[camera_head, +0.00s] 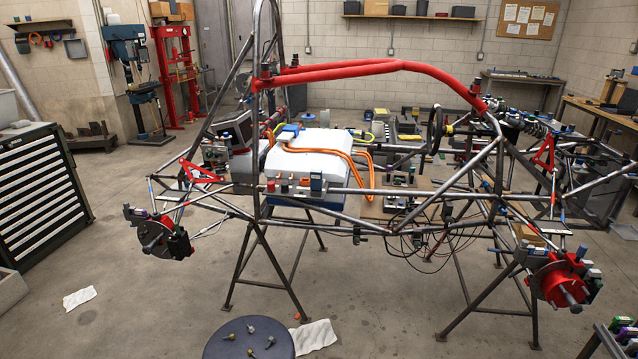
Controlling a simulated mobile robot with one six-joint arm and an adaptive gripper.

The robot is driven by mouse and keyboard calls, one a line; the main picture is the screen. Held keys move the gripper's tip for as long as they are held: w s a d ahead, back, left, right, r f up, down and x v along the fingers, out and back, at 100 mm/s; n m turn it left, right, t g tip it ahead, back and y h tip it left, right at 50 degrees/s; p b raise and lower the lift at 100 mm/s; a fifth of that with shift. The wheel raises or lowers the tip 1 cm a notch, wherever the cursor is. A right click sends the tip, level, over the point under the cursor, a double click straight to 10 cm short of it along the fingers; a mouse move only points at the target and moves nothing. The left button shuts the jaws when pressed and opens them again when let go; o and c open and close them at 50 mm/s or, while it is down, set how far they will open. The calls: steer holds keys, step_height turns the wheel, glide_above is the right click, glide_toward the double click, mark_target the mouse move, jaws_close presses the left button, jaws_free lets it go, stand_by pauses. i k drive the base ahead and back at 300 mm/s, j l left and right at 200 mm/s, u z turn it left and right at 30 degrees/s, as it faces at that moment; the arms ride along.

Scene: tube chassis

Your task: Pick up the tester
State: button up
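I cannot tell for sure which thing is the tester. A dark boxy device with a grey face (235,130) stands upright at the left side of the tube chassis (350,191), beside the white battery-like box (318,160). Orange cables (335,152) run over the white box. My gripper is not in view.
The chassis stands on trestles (283,275) with red hubs (560,284) sticking out at both near corners. A round dark stool (248,340) holding several small parts is in front. A black drawer cabinet (42,190) stands left. Floor at front left is mostly clear.

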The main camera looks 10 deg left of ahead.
mark_target(316, 174)
steer(key=l+u, duration=0.35)
steer(key=l, duration=0.15)
steer(key=i+l+u, duration=0.1)
steer(key=l+u, duration=0.25)
steer(key=l, duration=0.25)
steer(key=k+l+u, duration=0.1)
steer(key=l+u, duration=0.2)
steer(key=l, duration=0.2)
